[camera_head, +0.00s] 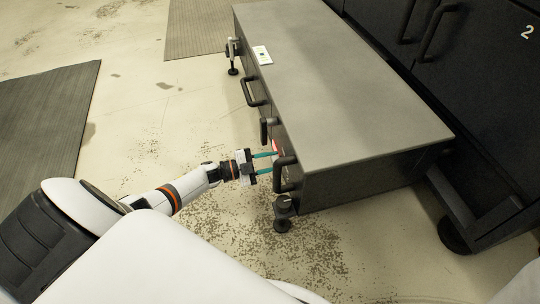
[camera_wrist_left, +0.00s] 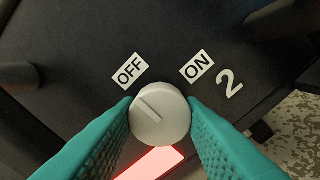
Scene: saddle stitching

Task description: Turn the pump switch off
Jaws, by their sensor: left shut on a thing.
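The pump switch is a round, light grey knob (camera_wrist_left: 160,113) on a dark panel, in the left wrist view. Its marker line points to the upper left, on the side of the OFF label (camera_wrist_left: 130,70). The ON label (camera_wrist_left: 197,67) is at its upper right. The teal fingers of my left gripper (camera_wrist_left: 160,118) are shut on the knob, one on each side. In the head view my left gripper (camera_head: 275,162) reaches the side of the grey cabinet (camera_head: 340,85); the knob cannot be made out there. My right gripper is not in view.
A red lit panel (camera_wrist_left: 150,164) lies just below the knob, and a number 2 (camera_wrist_left: 229,83) is right of it. Black handles (camera_head: 285,173) stick out from the cabinet side close to the gripper. Larger dark cabinets (camera_head: 460,80) stand behind. The floor at left is open, with grey mats (camera_head: 45,130).

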